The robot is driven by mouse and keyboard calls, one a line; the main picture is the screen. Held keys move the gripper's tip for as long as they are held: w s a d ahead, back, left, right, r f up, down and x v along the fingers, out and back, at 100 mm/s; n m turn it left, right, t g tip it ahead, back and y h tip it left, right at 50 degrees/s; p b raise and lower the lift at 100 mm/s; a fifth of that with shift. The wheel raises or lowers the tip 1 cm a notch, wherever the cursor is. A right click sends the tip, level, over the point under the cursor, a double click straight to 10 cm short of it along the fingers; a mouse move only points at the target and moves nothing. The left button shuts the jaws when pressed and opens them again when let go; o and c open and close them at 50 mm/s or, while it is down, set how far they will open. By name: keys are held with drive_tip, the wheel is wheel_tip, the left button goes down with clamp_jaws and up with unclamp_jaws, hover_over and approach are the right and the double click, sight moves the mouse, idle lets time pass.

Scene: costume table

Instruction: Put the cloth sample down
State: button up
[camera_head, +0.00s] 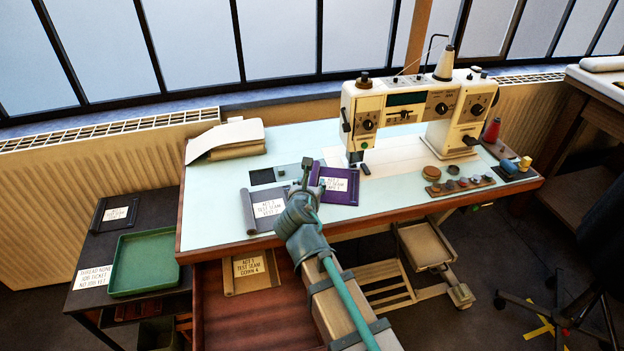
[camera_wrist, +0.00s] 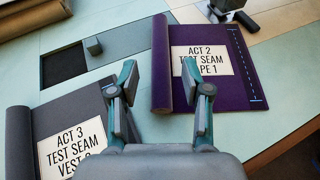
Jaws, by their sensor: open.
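A purple cloth sample (camera_head: 339,197), labelled "ACT 2 TEST SEAM", lies on the pale table (camera_head: 215,205) near its front edge. It also shows in the wrist view (camera_wrist: 235,95), with its rolled left edge up. My gripper (camera_wrist: 158,68) is open, with nothing held between its fingers. The right finger overlaps the purple sample's left part in the wrist view; I cannot tell whether it touches. A grey cloth sample (camera_head: 240,222), labelled "ACT 3 TEST SEAM", lies left of the purple one, partly hidden by my gripper in the wrist view.
The sewing machine (camera_head: 415,105) stands behind. A dark square (camera_head: 262,176) and small grey block are behind the grey sample. A brown sample (camera_head: 238,284) lies in the open drawer (camera_head: 222,315). A green tray (camera_head: 145,290) and dark sample (camera_head: 100,228) rest on the left side table.

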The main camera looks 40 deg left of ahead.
drive_tip(key=v, duration=0.6)
drive_tip(key=shift+s, duration=0.1)
drive_tip(key=shift+o, duration=0.5)
drive_tip(key=shift+s+d+r, duration=0.2)
drive_tip(key=shift+s+d, duration=0.1)
drive_tip(key=shift+s, duration=0.1)
drive_tip(key=shift+p, duration=0.3)
